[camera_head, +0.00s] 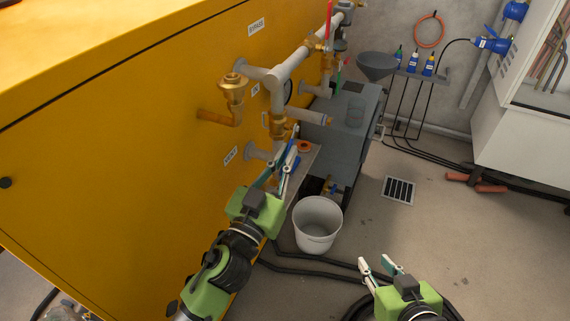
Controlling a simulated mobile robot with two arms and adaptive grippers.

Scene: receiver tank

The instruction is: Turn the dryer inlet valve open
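My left gripper (289,160) reaches up to the lower pipework on the side of the yellow cabinet (130,120). Its fingers are at a blue lever (291,153), below a brass valve body (277,126). The fingers overlap the lever in this view, so I cannot tell whether they touch or grip it. My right gripper (378,264) is open and empty above the floor at the lower right. A red lever (330,20) stands upright on the upper pipe. The small labels are too blurred to tell which valve is the dryer inlet.
Grey pipes (298,60) and a brass fitting (232,88) project from the cabinet. A dark grey unit (350,135) stands behind the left gripper. A white bucket (317,224) stands on the floor, with black hoses (315,262) beside it. Floor at the right is mostly clear.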

